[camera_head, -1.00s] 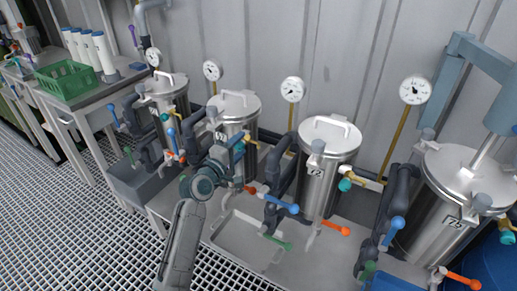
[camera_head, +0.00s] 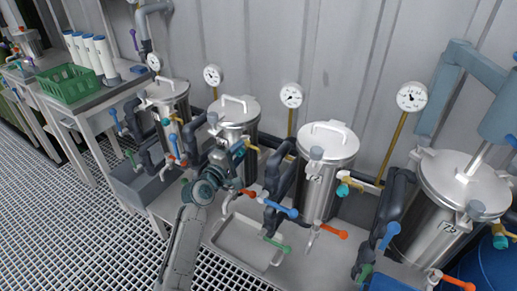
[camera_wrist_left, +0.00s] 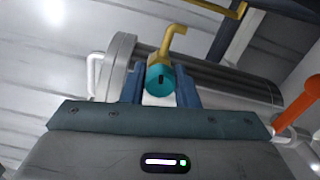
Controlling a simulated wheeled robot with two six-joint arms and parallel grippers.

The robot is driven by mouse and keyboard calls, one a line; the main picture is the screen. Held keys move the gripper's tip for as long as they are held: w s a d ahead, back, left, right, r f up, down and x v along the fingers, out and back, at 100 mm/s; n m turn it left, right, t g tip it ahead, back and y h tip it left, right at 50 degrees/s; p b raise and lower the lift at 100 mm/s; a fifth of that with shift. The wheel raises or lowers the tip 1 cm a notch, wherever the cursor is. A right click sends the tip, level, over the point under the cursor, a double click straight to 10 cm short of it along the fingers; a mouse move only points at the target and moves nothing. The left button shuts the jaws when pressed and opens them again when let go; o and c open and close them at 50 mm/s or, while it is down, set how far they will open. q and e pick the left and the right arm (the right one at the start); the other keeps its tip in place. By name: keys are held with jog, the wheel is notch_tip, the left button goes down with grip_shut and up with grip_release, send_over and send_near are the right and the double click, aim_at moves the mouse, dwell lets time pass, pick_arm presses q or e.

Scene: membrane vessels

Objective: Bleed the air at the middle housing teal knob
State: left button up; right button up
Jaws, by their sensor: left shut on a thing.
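The left gripper (camera_head: 239,150) is at the front of the second steel housing (camera_head: 240,112) from the left, in the head view. In the left wrist view its two blue fingers (camera_wrist_left: 160,92) are shut on a round teal knob (camera_wrist_left: 160,79) with a dark slot in its face. A bent yellow spout (camera_wrist_left: 171,42) rises from behind the knob. In the head view the gripper hides the knob; the yellow spout (camera_head: 252,147) shows beside it. The right gripper is not in view.
Other housings stand left (camera_head: 172,97) and right (camera_head: 328,144), with gauges behind. A red-orange handle (camera_head: 246,193), a blue handle (camera_head: 287,210) and a green handle (camera_head: 276,245) stick out near my arm. A grey tray (camera_head: 240,245) lies below. Dark pipes crowd between housings.

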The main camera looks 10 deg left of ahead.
pick_arm(q)
jog(key=shift+n+p, duration=0.75)
jog(key=shift+n, duration=0.25)
jog(key=shift+r+n+p, duration=0.2)
jog(key=shift+n+p, duration=0.9)
jog(key=shift+p, duration=0.15)
jog(key=shift+f+n+p, duration=0.2)
jog(key=shift+n+p, duration=0.3)
jog(key=shift+n, duration=0.3)
jog(key=shift+r+n+p, duration=0.15)
jog(key=shift+n+p, duration=0.9)
jog(key=shift+n, duration=0.05)
jog(key=shift+f+n+p, duration=0.2)
jog(key=shift+n+p, duration=0.2)
jog(key=shift+n, duration=0.5)
